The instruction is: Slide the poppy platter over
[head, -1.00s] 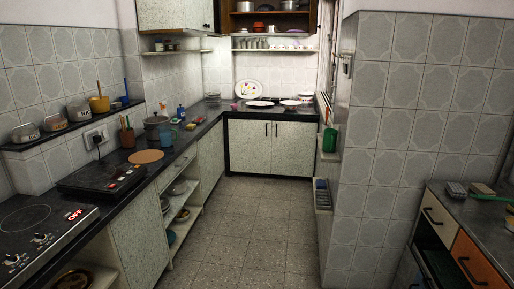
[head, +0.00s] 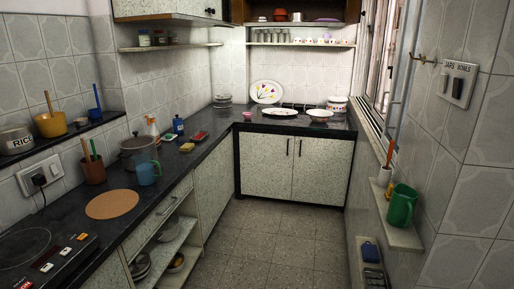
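An oval white platter with a flower pattern (head: 266,91) stands upright against the tiled wall at the back of the far counter. A white platter or plate (head: 280,112) lies flat near that counter's front edge, with a faint coloured pattern. I cannot tell for sure which of the two is the poppy platter. Neither of my grippers is in view.
The tiled floor (head: 270,235) is clear. A wall shelf with a green pitcher (head: 401,205) juts out at right.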

